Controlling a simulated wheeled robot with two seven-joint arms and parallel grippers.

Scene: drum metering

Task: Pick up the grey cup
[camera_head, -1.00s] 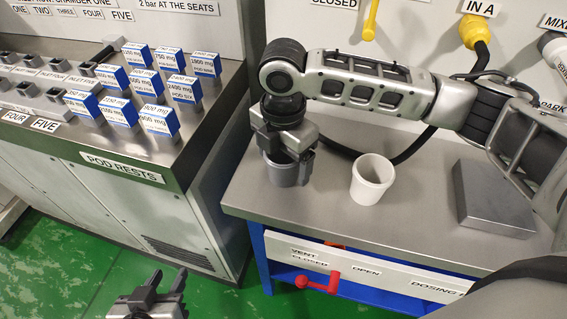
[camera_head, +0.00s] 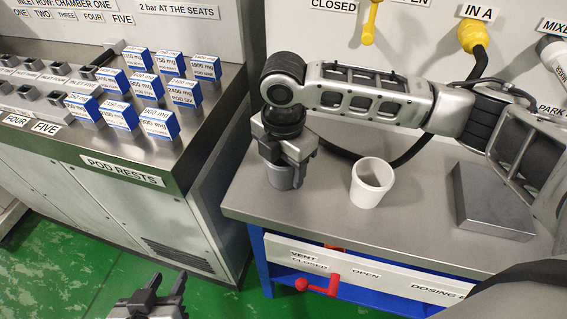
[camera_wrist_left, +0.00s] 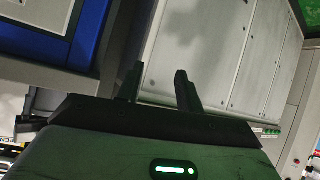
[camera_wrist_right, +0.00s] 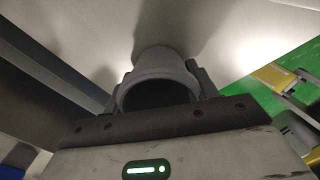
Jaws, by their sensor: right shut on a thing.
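The grey cup (camera_head: 284,179) is at the left part of the steel bench top, upright. My right gripper (camera_head: 287,152) reaches down over it from above and is shut on it, a finger on each side. The right wrist view shows the cup's round body and dark mouth (camera_wrist_right: 158,92) between the fingers (camera_wrist_right: 163,84). I cannot tell whether its base still touches the bench. My left gripper (camera_head: 166,285) is open and empty, low over the green floor; its two fingers also show apart in the left wrist view (camera_wrist_left: 158,84).
A white cup (camera_head: 371,183) stands on the bench (camera_head: 330,215) right of the grey cup. A grey block (camera_head: 493,200) lies farther right. A red handle (camera_head: 318,286) sticks out at the bench front. Several blue-and-white labelled blocks (camera_head: 160,124) stand on the left cabinet.

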